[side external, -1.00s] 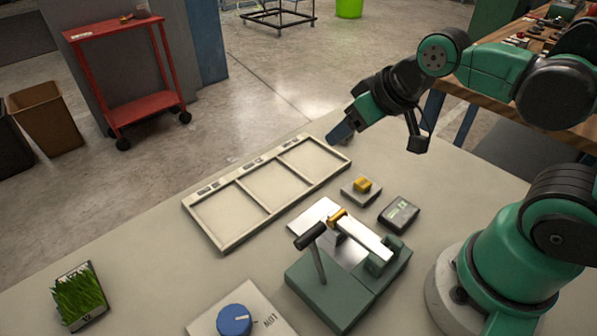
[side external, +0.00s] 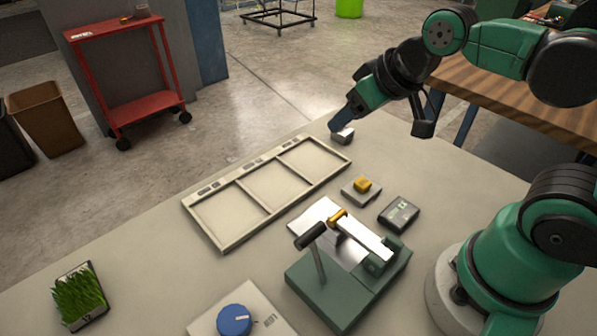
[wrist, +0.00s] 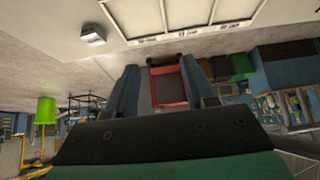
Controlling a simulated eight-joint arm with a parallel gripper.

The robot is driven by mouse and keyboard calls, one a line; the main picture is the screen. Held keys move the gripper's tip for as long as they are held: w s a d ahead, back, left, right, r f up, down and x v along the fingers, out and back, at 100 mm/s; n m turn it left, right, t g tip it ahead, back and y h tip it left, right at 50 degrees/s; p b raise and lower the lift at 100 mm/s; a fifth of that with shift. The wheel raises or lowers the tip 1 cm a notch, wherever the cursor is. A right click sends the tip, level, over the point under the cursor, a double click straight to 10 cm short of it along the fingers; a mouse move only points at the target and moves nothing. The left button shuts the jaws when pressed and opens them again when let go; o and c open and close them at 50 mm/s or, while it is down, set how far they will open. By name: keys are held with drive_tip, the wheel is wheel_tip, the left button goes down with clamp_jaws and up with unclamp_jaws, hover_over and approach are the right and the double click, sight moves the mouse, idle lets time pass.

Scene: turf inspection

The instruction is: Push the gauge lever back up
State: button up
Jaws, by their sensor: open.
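The gauge (side external: 335,297) is a green base near the front of the table, with a metal plate and a yellow-tipped bar. Its lever (side external: 319,265) is a thin grey rod with a black handle (side external: 310,236), standing up from the base with a slight lean to the left. I cannot tell its exact setting. The gauge is not in the wrist view.
A yellow-button box (side external: 361,190) and a small display (side external: 399,212) sit behind the gauge. A blue knob (side external: 234,320) and grass sample (side external: 79,297) are at the front.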

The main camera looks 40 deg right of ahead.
wheel_tip(320, 180, up, 3)
drive_tip(key=n+g, duration=0.6)
drive_tip(key=n, duration=1.2)
hover_over(301, 240)
drive_tip(key=shift+s, duration=0.15)
wheel_tip(301, 240, down, 6)
drive_tip(key=shift+f, duration=0.25)
drive_tip(key=shift+w+f, duration=0.15)
drive_tip(key=shift+f, duration=1.35)
drive_tip(key=shift+w+f, duration=0.1)
drive_tip(key=shift+f, duration=1.4)
clamp_jaws()
